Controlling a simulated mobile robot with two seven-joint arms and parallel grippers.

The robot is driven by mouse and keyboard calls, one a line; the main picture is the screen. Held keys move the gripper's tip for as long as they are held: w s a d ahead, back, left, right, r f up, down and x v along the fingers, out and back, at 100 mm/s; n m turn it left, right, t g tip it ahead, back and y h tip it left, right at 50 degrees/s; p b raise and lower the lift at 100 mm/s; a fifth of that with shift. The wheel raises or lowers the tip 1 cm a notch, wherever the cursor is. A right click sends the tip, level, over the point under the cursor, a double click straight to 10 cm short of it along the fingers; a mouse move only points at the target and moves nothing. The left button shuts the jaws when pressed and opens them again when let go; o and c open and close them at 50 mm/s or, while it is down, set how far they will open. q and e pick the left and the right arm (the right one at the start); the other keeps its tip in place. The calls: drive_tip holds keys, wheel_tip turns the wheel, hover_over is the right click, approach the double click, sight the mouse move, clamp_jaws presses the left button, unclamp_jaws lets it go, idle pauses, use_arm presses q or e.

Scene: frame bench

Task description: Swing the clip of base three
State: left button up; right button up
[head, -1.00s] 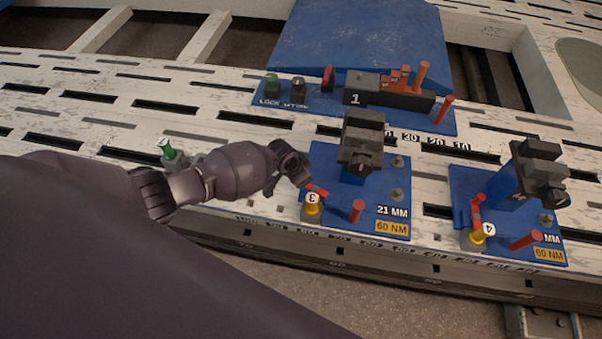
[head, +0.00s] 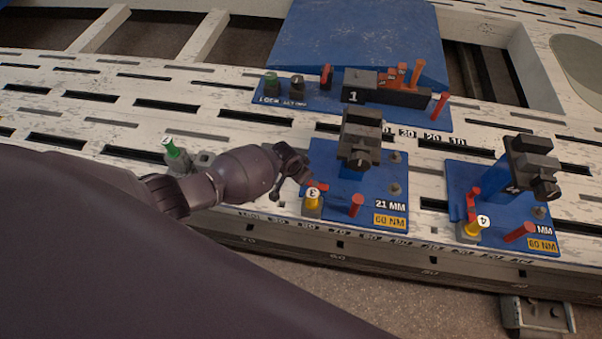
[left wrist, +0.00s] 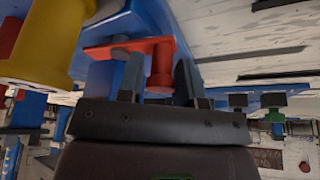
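Base three is a blue plate (head: 375,216) with a dark clamp block (head: 360,140), a yellow post (head: 311,204) marked 3, and a small red clip (head: 317,187) beside the post. My left gripper (head: 304,172) is just behind and left of the clip, partly over the plate's left edge. In the left wrist view, the clip (left wrist: 160,66) is a red bar with a rounded downward end. That end sits between the two spread fingers (left wrist: 158,82) of my left gripper; contact is unclear. The yellow post (left wrist: 45,45) is at upper left. My right gripper is out of view.
Base four's blue plate (head: 490,232) with its clamp and yellow post stands to the right. A blue base marked 1 (head: 430,119) lies behind. A red pin (head: 356,205) stands near the clip. A green-topped part (head: 173,150) is behind my left arm.

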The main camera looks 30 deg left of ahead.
use_arm(q)
drive_tip(key=o, duration=0.3)
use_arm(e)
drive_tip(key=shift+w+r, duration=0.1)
use_arm(q)
drive_tip(key=shift+a+r, duration=0.1)
drive_tip(key=shift+r, duration=0.3)
drive_tip(key=p+v, duration=0.5)
drive_tip(key=v, duration=0.5)
drive_tip(key=shift+s, duration=0.1)
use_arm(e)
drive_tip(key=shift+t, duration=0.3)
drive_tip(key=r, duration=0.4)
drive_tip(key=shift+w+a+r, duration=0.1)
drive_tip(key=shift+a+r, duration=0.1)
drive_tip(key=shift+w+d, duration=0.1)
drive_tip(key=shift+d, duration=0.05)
